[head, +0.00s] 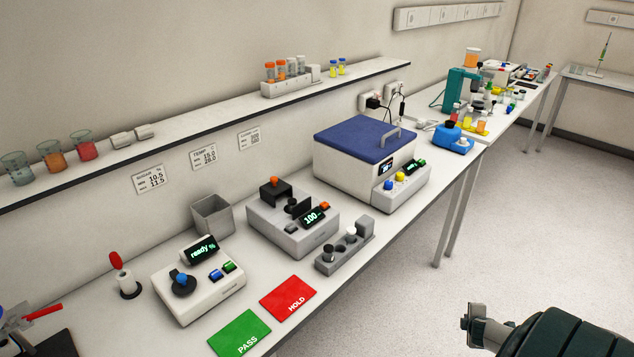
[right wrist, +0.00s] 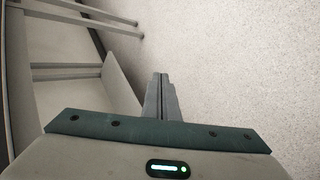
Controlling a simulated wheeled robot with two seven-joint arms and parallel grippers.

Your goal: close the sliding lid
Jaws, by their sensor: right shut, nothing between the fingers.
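A grey device with a "100" display (head: 314,216) stands on the bench in the head view. On its top is a black sliding lid (head: 272,193) with an orange knob (head: 274,181), at the back left. A dark upright part stands nearer the display; I cannot tell if an opening lies between them. My right gripper (head: 474,324) is off the bench, over the floor at lower right, far from the device. In the right wrist view its fingers (right wrist: 162,95) are together and empty. My left gripper is not in view.
A white box with a blue top (head: 366,139) and handle stands right of the device. A grey holder (head: 345,246) stands in front. A white "ready" device (head: 198,281), green PASS card (head: 239,334) and red HOLD card (head: 288,298) are left. A shelf (head: 220,128) runs behind.

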